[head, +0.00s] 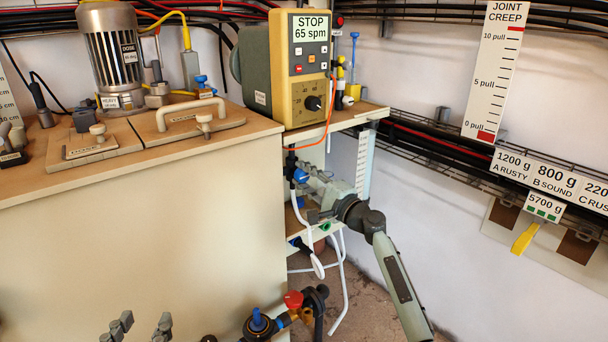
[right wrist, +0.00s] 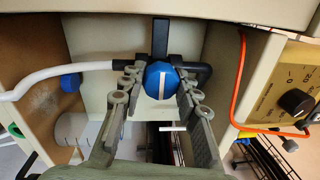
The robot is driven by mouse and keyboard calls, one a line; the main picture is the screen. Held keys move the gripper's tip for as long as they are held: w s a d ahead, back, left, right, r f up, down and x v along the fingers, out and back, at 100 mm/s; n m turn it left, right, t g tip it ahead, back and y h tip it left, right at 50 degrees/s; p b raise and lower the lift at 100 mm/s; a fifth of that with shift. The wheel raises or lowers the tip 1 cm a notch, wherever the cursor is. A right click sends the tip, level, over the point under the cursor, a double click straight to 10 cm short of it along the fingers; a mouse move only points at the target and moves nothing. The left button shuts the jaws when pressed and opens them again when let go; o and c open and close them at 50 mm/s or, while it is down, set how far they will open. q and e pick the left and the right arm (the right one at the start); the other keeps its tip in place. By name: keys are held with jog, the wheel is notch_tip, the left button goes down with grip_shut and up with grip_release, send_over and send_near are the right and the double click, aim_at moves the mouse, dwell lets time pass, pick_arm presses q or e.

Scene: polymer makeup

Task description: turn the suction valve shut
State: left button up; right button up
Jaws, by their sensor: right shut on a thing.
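The suction valve has a round blue knob with a white bar, between the fingertips of my right gripper in the right wrist view (right wrist: 159,78). The bar runs up and down in that picture. A white hose (right wrist: 65,72) and dark pipe fittings join at the valve. In the head view the blue knob (head: 300,176) shows under the pump's shelf, partly hidden by my right gripper (head: 308,188), which is shut on it. My left gripper (head: 139,326) is at the bottom left of the head view, its fingers apart and empty, in front of the cabinet.
The yellow pump controller (head: 305,65) reads "STOP 65 spm" and stands above the valve. An orange tube (right wrist: 239,85) hangs beside my right gripper. A red-handled valve (head: 294,299) and another blue knob (head: 257,319) are low in front. Wire cable trays line the right wall.

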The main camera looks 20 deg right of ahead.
pick_arm(q)
jog(key=shift+a+f, duration=0.2)
jog(key=shift+f, duration=0.1)
pick_arm(e)
jog(key=o, duration=1.1)
jog(key=shift+o, duration=0.2)
jog(key=shift+s+d+f, duration=0.1)
jog(key=shift+s+d, duration=0.05)
jog(key=shift+s, duration=0.15)
jog(key=v, duration=1.1)
